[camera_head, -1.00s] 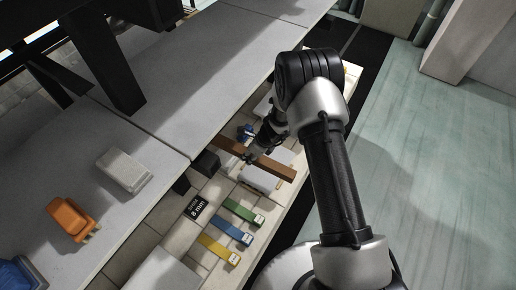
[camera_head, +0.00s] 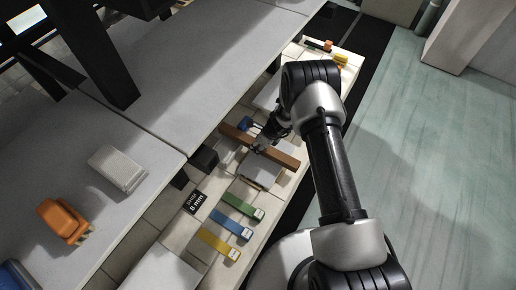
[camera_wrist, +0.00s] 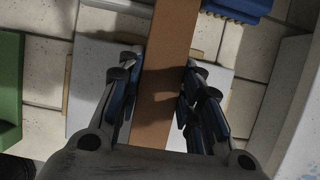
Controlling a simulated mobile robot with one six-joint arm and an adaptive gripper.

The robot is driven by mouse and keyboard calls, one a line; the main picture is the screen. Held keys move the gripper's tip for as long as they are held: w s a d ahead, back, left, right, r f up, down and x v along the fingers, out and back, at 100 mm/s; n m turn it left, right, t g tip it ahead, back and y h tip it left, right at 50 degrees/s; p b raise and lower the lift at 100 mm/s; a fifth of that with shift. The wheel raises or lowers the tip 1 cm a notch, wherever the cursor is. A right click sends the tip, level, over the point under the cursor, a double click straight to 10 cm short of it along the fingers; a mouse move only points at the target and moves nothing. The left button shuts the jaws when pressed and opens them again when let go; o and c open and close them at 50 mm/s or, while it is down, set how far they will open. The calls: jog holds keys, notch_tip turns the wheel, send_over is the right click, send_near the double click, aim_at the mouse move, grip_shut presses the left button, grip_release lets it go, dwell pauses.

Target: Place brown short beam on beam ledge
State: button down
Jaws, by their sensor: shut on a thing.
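My gripper (camera_head: 259,146) is shut on the brown short beam (camera_head: 283,158) near its middle. In the wrist view the gripper (camera_wrist: 157,78) has one finger on each side of the beam (camera_wrist: 170,45), which runs up out of the frame. The beam lies across the pale tiled strip, above a white block (camera_head: 252,182). I cannot tell the gap between beam and block. I cannot clearly pick out the beam ledge.
Green (camera_head: 243,206), blue (camera_head: 231,224) and yellow (camera_head: 219,243) strips lie near a black "8 mm" label (camera_head: 195,201). A black block (camera_head: 204,160) is left of the beam. An orange object (camera_head: 62,220) and white block (camera_head: 117,169) stand on the grey slab.

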jog(key=shift+w+f, duration=0.1)
jog(key=shift+f, duration=0.95)
jog(key=shift+f+b, duration=0.15)
jog(key=shift+b, duration=0.2)
jog(key=c, duration=1.6)
grip_release()
jog(key=shift+f, duration=0.15)
jog(key=o, duration=0.5)
